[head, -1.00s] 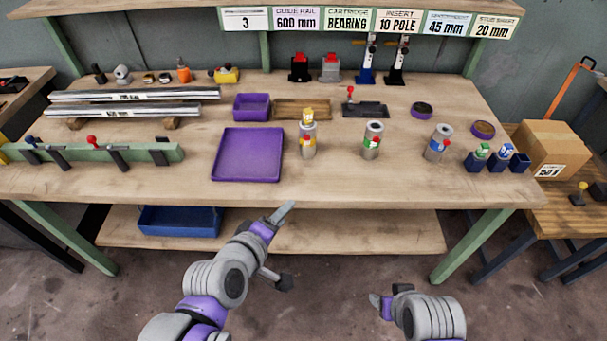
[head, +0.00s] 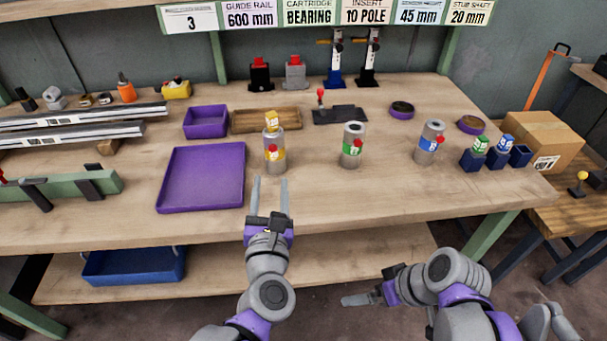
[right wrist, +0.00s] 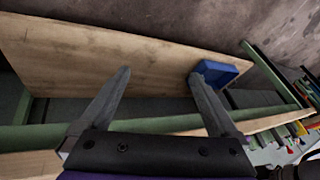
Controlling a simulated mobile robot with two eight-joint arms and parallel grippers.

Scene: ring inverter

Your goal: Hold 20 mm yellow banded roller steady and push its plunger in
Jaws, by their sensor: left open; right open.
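The yellow banded roller (head: 275,155) stands upright on the workbench, a grey cylinder with a yellow band and a red spot. A yellow block-like plunger (head: 271,121) sits at its top. My left gripper (head: 269,183) is open and empty at the bench's front edge, its fingers pointing toward the roller, just short of it in the picture. My right gripper (head: 360,299) is low in front of the bench, apart from the roller. In the right wrist view its fingers (right wrist: 160,85) are spread with nothing between them.
A green banded roller (head: 353,146) and a blue banded roller (head: 429,143) stand to the right. A purple tray (head: 201,178) lies left of the yellow roller. A wooden tray (head: 250,121) and a purple bin (head: 205,122) stand behind. Bare bench top lies before the green roller.

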